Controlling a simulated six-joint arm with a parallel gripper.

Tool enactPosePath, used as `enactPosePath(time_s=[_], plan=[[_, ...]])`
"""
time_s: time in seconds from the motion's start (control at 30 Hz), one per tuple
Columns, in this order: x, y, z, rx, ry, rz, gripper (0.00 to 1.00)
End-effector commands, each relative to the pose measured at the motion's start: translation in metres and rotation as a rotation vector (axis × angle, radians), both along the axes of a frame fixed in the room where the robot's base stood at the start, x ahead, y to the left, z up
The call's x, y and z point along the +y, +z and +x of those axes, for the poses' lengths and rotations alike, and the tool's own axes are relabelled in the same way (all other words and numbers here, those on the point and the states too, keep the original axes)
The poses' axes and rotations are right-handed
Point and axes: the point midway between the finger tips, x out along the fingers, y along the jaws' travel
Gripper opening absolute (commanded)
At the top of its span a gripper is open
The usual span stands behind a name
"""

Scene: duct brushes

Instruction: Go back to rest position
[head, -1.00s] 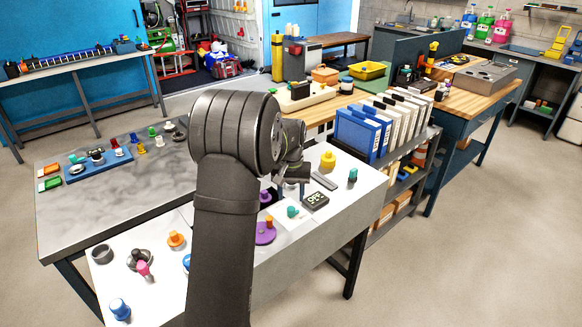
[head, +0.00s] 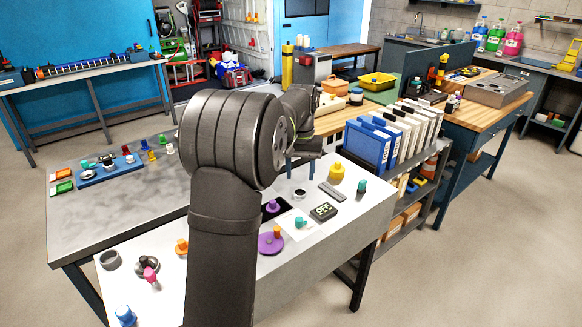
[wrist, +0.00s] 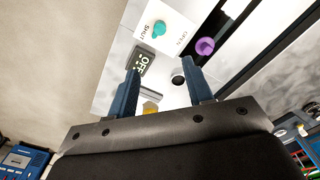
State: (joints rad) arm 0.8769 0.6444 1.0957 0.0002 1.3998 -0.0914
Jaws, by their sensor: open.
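My gripper (wrist: 163,90) is open and empty in the wrist view, its two blue fingers apart above the worktable. In the head view its blue fingers (head: 301,170) hang over the right part of the white table top, partly hidden by my arm. Below and beyond the fingers in the wrist view are a purple knob (wrist: 205,46), a teal knob (wrist: 159,28) on a white plate marked SHUT and OPEN, and a dark display (wrist: 143,62) reading OFF. A yellow knob (wrist: 150,107) shows between the fingers.
The worktable (head: 105,215) carries several coloured knobs and a blue tray (head: 105,171) at its left. A shelf of blue and white binders (head: 370,145) stands close on the right. A wooden bench (head: 345,128) lies behind. Open floor (head: 480,260) is at the right.

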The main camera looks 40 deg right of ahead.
Motion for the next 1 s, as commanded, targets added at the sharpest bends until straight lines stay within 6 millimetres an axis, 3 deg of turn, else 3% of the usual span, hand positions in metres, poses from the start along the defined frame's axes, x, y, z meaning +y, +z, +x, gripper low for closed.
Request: enactPosePath(time_s=[0.27,0.43,1.0], plan=[[0.0,-0.001,0.0,0.001,0.0,0.001,0.47],[0.0,-0.013,0.0,0.001,0.0,0.001,0.47],[0.0,-0.122,0.0,0.004,0.0,0.004,0.47]])
